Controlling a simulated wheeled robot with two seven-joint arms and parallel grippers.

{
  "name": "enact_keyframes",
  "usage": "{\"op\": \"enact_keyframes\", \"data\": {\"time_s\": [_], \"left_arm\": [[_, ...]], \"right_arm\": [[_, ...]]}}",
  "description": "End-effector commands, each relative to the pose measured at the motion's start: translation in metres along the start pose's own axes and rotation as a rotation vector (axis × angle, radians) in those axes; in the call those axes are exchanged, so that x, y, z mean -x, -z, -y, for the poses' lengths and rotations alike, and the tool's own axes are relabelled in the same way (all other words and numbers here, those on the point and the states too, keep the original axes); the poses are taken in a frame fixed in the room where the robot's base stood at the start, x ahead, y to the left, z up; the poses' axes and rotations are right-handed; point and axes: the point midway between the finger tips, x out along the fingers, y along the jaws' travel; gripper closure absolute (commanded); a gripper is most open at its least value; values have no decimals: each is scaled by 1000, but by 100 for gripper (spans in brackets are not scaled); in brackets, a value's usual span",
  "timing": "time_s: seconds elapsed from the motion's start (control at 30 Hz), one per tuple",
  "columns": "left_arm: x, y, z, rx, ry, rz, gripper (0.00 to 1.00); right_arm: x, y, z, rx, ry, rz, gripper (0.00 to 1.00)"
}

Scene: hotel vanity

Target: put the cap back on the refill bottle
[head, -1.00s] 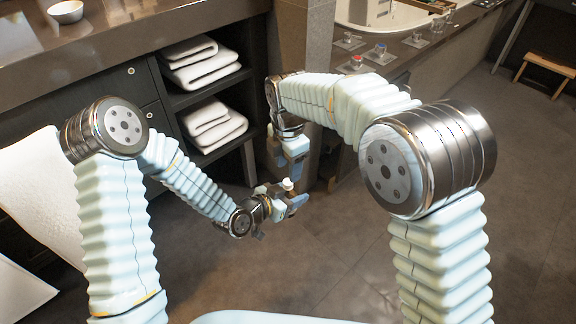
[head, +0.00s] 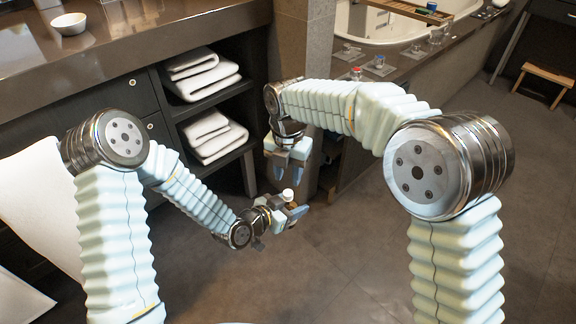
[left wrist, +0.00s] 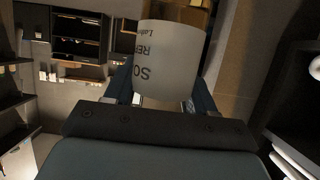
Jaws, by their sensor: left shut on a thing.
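My left gripper (head: 290,212) is shut on the refill bottle, low over the floor in front of the vanity. In the left wrist view the bottle (left wrist: 168,60) has a white label with dark print, upside down in the picture, and amber glass beyond it. In the head view a small white piece (head: 288,194) stands up at the grip; I cannot tell whether it is the cap or another part of the bottle. My right gripper (head: 289,172) points down just above it, fingers apart, with nothing visible between them. The cap cannot be made out for certain.
The brown vanity counter (head: 150,40) carries a white bowl (head: 69,23). Shelves below hold folded white towels (head: 215,135). A stone pillar (head: 305,45) stands behind my right gripper. Small items, one red-topped (head: 356,73), stand on the bath ledge. The floor at front is clear.

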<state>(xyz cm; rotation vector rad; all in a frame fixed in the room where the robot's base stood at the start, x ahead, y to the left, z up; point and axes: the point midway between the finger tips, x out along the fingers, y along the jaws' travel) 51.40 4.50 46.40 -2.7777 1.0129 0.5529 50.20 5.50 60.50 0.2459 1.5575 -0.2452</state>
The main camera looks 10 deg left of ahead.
Motion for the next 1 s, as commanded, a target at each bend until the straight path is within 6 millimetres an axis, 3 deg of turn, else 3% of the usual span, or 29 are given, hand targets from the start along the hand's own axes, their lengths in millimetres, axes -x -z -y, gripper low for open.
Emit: {"op": "enact_keyframes", "data": {"time_s": [0.33, 0.77, 1.0], "left_arm": [[0, 0, 0, 0, 0, -1, 100], [0, 0, 0, 0, 0, -1, 100], [0, 0, 0, 0, 0, -1, 100]], "right_arm": [[-50, 0, 0, 1, 2, -1, 63], [-59, 0, 0, -1, 0, 0, 63], [-58, 0, 0, -1, 0, 0, 100]]}}
